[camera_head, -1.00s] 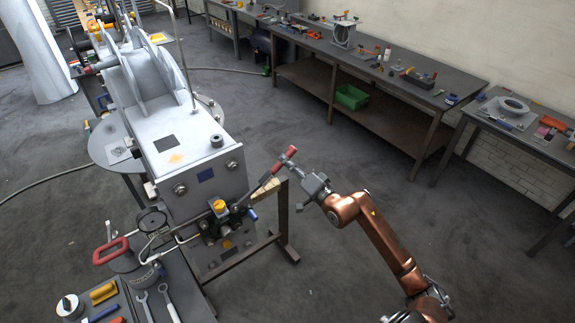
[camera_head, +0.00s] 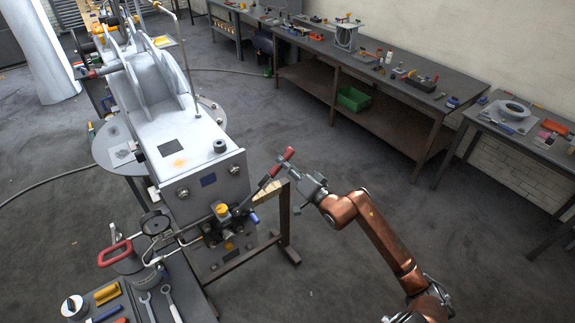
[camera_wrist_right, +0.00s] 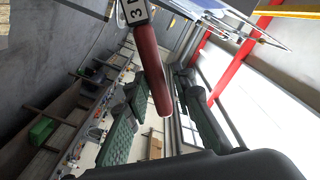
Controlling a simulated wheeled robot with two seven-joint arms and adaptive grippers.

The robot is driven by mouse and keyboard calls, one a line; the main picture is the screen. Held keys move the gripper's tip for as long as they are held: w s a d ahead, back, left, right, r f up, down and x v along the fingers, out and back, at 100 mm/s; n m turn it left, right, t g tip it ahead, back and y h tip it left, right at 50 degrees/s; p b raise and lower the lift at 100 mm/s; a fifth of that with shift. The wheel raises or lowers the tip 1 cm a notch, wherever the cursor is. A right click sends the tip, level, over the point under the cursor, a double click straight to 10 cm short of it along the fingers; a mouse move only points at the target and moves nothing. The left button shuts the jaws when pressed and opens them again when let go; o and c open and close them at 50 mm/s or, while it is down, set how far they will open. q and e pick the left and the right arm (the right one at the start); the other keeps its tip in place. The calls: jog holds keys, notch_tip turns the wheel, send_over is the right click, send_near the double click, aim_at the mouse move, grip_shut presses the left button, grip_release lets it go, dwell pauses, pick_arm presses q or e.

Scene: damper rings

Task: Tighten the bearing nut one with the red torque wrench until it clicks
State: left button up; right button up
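The red torque wrench (camera_head: 289,154) stands slanted at the front right of the grey machine housing (camera_head: 205,180), its red grip up and its dark shaft running down to the fittings by a yellow cap (camera_head: 221,209). I cannot make out bearing nut one among these fittings. My right gripper (camera_head: 290,172) is at the wrench's upper part. In the right wrist view, the red grip (camera_wrist_right: 150,65) hangs between the green-padded fingers, overlapping the left one, with a gap to the right one. The fingers look apart. My left gripper is not in view.
A small bench (camera_head: 190,300) with spanners and a red-handled pump (camera_head: 115,252) stands at the front left. A dark stand (camera_head: 285,225) is beside the housing. Long workbenches (camera_head: 400,90) line the wall. The floor between is clear.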

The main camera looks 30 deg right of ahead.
jog(key=shift+r, duration=0.1)
dwell(0.3)
jog(key=shift+b, duration=0.45)
grip_shut()
jog(key=shift+r, duration=0.15)
jog(key=shift+s, duration=0.2)
dwell(0.4)
